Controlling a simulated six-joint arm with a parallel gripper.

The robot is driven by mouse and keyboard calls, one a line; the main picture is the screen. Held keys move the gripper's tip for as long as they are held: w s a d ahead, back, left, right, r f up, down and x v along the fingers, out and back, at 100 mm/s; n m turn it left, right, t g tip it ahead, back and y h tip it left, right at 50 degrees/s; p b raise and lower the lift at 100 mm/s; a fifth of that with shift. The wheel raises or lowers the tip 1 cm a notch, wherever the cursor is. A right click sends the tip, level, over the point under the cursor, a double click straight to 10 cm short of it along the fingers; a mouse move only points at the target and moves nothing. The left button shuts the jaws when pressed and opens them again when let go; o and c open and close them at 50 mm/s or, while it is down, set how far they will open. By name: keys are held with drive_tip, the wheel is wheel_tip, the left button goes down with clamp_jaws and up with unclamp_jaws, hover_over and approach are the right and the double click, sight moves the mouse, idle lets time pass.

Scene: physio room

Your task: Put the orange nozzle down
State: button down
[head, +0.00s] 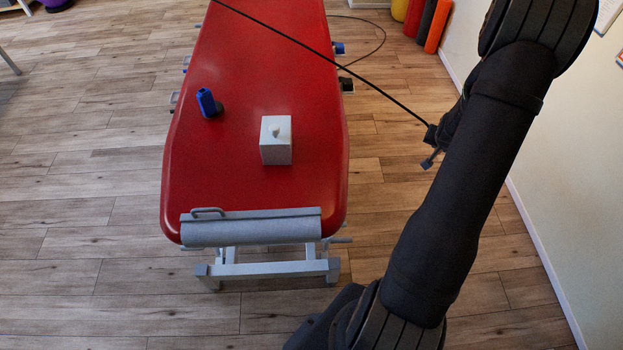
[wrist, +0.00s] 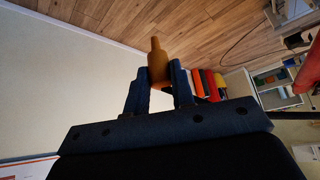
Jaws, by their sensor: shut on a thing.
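The orange nozzle (wrist: 157,60) shows in the wrist view, bottle-shaped with a narrow tip pointing away from my gripper. My gripper (wrist: 160,74) is shut on it, with one dark blue finger on each side of its wider end. The nozzle is in the air, with floor and wall behind it. In the head view my arm fills the right side, to the right of the red treatment table (head: 252,185). The nozzle cannot be made out there.
On the table stand a white tissue box (head: 276,150) and a blue and black device (head: 207,103). A grey roll (head: 250,230) lies across its near end. A thin black line crosses above the table. Coloured rolls (head: 432,27) stand by the right wall. The table's middle is bare.

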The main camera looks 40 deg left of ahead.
drive_tip(key=s+d, duration=0.3)
drive_tip(key=s, duration=0.6)
drive_tip(key=s+a+r+n+g+y, duration=0.15)
drive_tip(key=s+a+n, duration=0.25)
drive_tip(key=s+a, duration=0.85)
drive_tip(key=s+a+r+n+g+y, duration=0.15)
drive_tip(key=s+a+n, duration=0.25)
drive_tip(key=s+a, duration=0.8)
drive_tip(key=shift+t+y, duration=0.3)
drive_tip(key=shift+t, duration=0.1)
drive_tip(key=shift+w+x, duration=0.1)
drive_tip(key=shift+x, duration=1.5)
drive_tip(key=shift+w+x, duration=0.15)
drive_tip(key=shift+x, duration=1.45)
drive_tip(key=c, duration=1.7)
unclamp_jaws()
drive_tip(key=shift+f, duration=0.15)
drive_tip(key=o, duration=0.5)
drive_tip(key=shift+c, duration=0.2)
